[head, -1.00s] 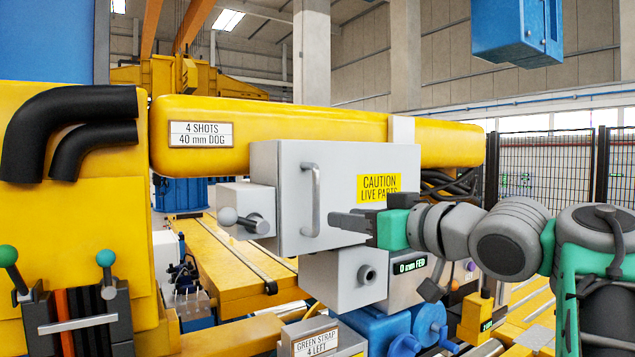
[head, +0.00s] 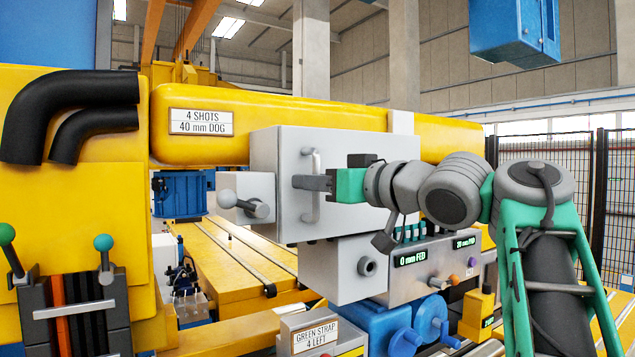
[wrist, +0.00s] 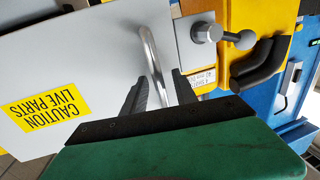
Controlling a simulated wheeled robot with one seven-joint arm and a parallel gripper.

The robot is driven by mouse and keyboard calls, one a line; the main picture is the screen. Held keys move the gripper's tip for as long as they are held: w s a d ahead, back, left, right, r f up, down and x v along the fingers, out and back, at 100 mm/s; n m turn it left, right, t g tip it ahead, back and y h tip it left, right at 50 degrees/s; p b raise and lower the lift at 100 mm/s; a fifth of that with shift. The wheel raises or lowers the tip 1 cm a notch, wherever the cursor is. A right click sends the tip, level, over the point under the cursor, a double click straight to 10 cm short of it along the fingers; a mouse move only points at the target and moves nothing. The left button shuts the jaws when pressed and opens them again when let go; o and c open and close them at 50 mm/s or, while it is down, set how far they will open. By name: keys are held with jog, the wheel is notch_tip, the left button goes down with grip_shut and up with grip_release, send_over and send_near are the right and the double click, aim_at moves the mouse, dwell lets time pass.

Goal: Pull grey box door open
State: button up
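The grey box door (head: 345,222) is a flat panel below the yellow beam and looks shut. Its upright metal bar handle (head: 315,210) also shows in the wrist view (wrist: 151,55). My gripper (head: 297,183) reaches in from the right at the handle's mid-height, its fingers crossing the bar. In the wrist view my gripper (wrist: 163,76) has its fingers apart, one on each side of the bar, with a gap beside it. The yellow caution label (wrist: 46,106) shows in the wrist view; my arm hides it in the head view.
A ball-ended lever (head: 228,199) on a small grey box sits left of the door. A grey unit with displays (head: 410,259) and a round knob is just below. The yellow beam (head: 290,120) runs above. Free air lies in front of the door's left part.

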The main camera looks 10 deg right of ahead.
grip_shut()
dwell(1.3)
